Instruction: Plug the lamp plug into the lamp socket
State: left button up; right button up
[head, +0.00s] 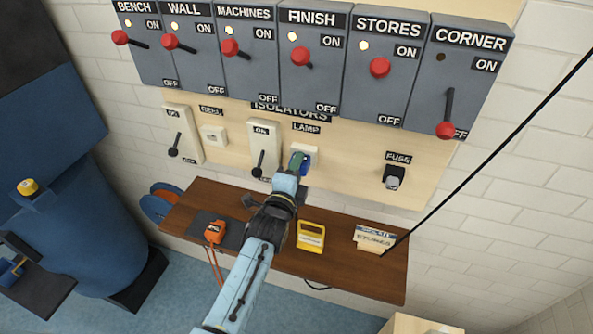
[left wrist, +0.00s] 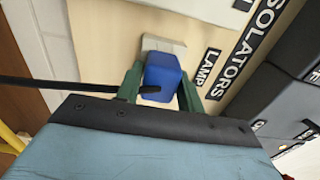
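The blue lamp plug (left wrist: 165,75) sits between the two green fingers of my left gripper (left wrist: 160,88), which touch its sides. In the head view, my left gripper (head: 299,160) is at the wall board just below the LAMP label (head: 306,128). The pale lamp socket (left wrist: 163,43) shows behind the plug, and it also shows in the head view (head: 312,150), partly hidden by the gripper. The plug is at the socket's face and lined up with it; I cannot tell how deep it sits. A black cord-like strip (left wrist: 80,85) runs left from the plug. My right gripper is not in view.
A white isolator (head: 263,137) with its black lever down stands left of the socket. Grey switch boxes (head: 310,75) hang above. A black line crosses at right.

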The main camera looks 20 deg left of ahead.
pick_arm(q)
jog(key=o, duration=0.4)
jog(key=s, duration=1.3)
jog(key=shift+s+a, duration=0.2)
jog(key=shift+s, duration=0.05)
dwell(0.3)
